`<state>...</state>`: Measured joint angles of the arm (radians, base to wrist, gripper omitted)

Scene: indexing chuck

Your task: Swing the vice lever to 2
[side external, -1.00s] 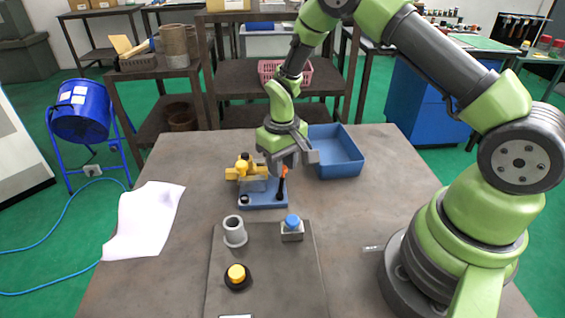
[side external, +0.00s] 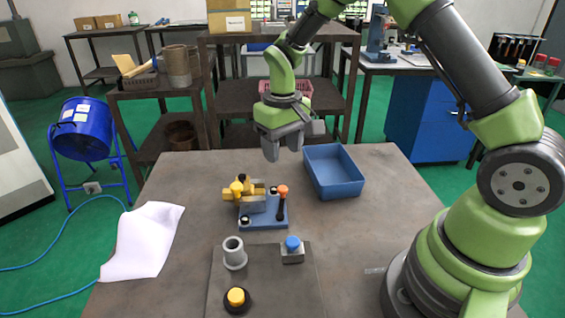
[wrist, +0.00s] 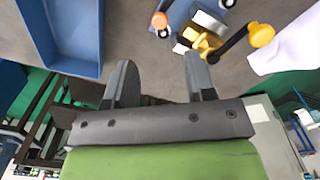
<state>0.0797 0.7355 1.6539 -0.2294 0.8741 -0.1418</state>
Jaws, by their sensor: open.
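The vice (side external: 252,203) has grey jaws and yellow parts on a blue base (side external: 263,224) in the middle of the table. Its lever (side external: 281,203) is black with an orange knob (side external: 282,190) and stands near upright at the base's right side. Number marks are too small to read. My gripper (side external: 284,148) is open and empty, above and behind the vice, apart from the lever. In the wrist view both fingers (wrist: 160,65) are spread, with the orange knob (wrist: 160,20) and part of the vice (wrist: 202,28) beyond them at the top.
A blue bin (side external: 335,172) stands right of the vice. In front are a grey hollow cylinder (side external: 234,254), a blue button box (side external: 292,250) and a yellow button (side external: 236,298). White paper (side external: 143,240) lies at the left. The table's right middle is clear.

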